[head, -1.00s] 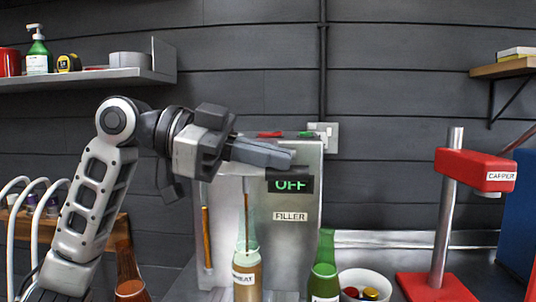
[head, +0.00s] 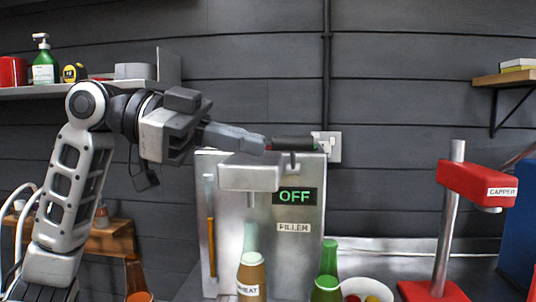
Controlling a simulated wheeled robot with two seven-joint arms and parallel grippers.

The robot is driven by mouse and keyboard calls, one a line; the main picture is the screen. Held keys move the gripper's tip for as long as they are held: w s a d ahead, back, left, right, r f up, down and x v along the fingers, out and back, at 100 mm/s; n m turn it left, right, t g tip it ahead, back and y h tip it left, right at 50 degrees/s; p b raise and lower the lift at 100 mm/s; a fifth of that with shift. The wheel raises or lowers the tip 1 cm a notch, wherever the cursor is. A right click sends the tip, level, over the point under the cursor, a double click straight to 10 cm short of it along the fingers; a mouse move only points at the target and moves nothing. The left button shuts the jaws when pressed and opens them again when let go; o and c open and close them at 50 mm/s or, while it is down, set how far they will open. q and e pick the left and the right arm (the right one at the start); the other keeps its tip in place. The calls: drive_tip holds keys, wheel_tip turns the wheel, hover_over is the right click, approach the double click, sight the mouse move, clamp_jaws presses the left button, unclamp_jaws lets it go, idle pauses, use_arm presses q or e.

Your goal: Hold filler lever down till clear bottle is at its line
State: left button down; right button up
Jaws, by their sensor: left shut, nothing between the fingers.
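The clear bottle (head: 250,240), with a label reading partly "HEAT", stands upright under the spout. Amber liquid (head: 250,272) reaches about its shoulder, with a clear neck above. I cannot make out a fill line. My right gripper is not in view.
A green bottle (head: 328,262) and a white bowl of caps (head: 375,287) stand right of the clear bottle. A brown bottle (head: 136,280) is at the left. The red capper (head: 475,182) stands at the right. A shelf (head: 100,90) hangs at upper left.

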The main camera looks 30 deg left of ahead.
use_arm(q)
drive_tip(key=v, duration=0.6)
drive_tip(key=shift+b, duration=0.45)
drive_tip(key=shift+a, duration=0.15)
